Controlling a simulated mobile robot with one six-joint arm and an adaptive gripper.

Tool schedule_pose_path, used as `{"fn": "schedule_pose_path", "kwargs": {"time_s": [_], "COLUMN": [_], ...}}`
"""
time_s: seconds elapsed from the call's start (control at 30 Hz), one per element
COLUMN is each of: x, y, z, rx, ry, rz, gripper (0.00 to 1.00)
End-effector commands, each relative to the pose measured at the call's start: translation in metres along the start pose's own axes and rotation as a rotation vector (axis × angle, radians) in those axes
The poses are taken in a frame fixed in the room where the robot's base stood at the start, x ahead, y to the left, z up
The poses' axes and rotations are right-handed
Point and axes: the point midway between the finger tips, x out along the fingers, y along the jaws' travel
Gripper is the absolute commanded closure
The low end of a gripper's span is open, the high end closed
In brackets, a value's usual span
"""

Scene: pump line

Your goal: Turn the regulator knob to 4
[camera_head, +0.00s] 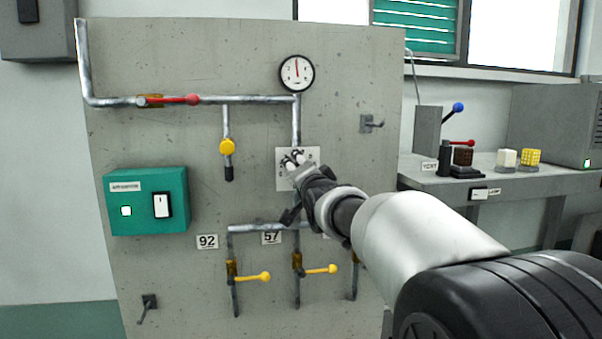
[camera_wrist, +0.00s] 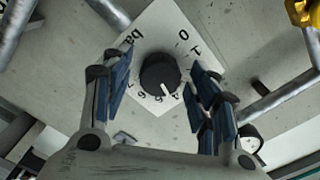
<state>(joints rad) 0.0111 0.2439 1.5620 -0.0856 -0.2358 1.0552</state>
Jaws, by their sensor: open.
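The regulator knob (camera_wrist: 160,73) is round and black with a white pointer line, on a white square dial plate (camera_wrist: 155,32) marked with numbers and "bar". The pointer aims toward the lower right in the wrist view, close to the 4; its exact alignment is hard to read. My gripper (camera_wrist: 161,68) is open, one finger on each side of the knob, with visible gaps in the picture. The right finger hides part of the scale. In the head view my gripper (camera_head: 294,162) is in front of the dial plate (camera_head: 312,154) and hides the knob.
A round gauge (camera_head: 297,73) sits above on the pipe, its needle near upright. A red-handled valve (camera_head: 180,99), a yellow knob (camera_head: 227,147), a green switch box (camera_head: 146,201) and yellow levers (camera_head: 320,269) are on the panel. A bench (camera_head: 480,180) stands at right.

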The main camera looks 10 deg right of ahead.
Motion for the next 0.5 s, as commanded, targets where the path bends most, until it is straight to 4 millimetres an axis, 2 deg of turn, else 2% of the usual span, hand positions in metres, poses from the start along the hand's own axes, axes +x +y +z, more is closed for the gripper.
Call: {"fn": "schedule_pose_path", "kwargs": {"time_s": [0.17,0.27,0.5], "x": [-0.003,-0.013,-0.063], "y": [-0.001,-0.001,-0.001], "z": [0.000,-0.001,-0.001], "rx": [0.000,0.000,0.000], "ry": [0.000,0.000,0.002], "rz": [-0.001,-0.001,-0.002], "gripper": [0.46,0.46,0.46]}}
